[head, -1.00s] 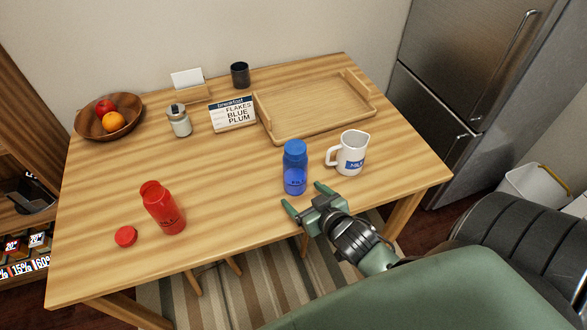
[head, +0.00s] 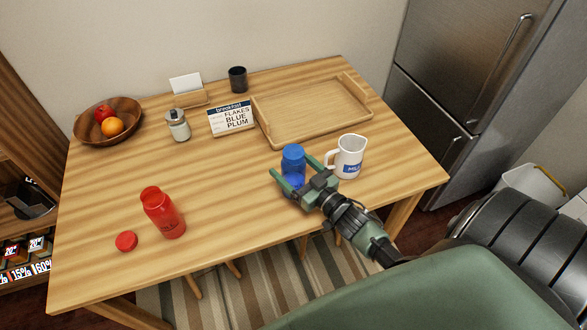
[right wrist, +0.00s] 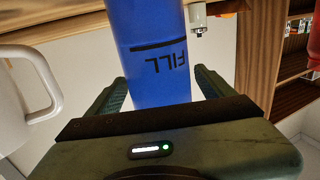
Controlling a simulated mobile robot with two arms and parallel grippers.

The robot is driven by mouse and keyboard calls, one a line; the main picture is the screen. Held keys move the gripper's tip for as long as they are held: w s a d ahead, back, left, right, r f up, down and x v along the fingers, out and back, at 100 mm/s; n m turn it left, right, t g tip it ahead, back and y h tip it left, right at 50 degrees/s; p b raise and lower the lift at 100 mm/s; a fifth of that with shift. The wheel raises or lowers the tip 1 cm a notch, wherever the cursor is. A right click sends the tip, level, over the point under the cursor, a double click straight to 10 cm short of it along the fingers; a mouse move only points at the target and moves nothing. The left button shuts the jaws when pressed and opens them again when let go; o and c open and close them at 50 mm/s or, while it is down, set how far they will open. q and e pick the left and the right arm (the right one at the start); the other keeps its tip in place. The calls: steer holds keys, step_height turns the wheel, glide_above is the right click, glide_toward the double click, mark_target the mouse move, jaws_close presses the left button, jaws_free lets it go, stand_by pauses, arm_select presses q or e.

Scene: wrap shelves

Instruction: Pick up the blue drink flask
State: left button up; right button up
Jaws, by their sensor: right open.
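The blue drink flask (head: 292,163) stands upright on the wooden table, its blue cap on. In the right wrist view the flask (right wrist: 150,50) fills the upper middle, with the word FILL upside down on it. My right gripper (head: 293,176) is open, with one finger on each side of the flask. In the right wrist view the gripper (right wrist: 160,88) shows gaps between its fingers and the flask. The lower part of the flask is hidden behind the gripper in the head view. My left gripper is not in view.
A white jug (head: 350,156) stands close to the right finger. A red bottle (head: 163,212) and its red cap (head: 126,241) are at the left front. A wooden tray (head: 312,113), a breakfast sign (head: 232,118) and a fruit bowl (head: 108,122) are farther back.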

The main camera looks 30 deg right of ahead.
steer(key=shift+w+a, duration=0.2)
steer(key=shift+w, duration=1)
steer(key=shift+s, duration=0.1)
steer(key=c, duration=1.5)
steer(key=shift+c, duration=1.4)
steer(key=shift+r, duration=0.15)
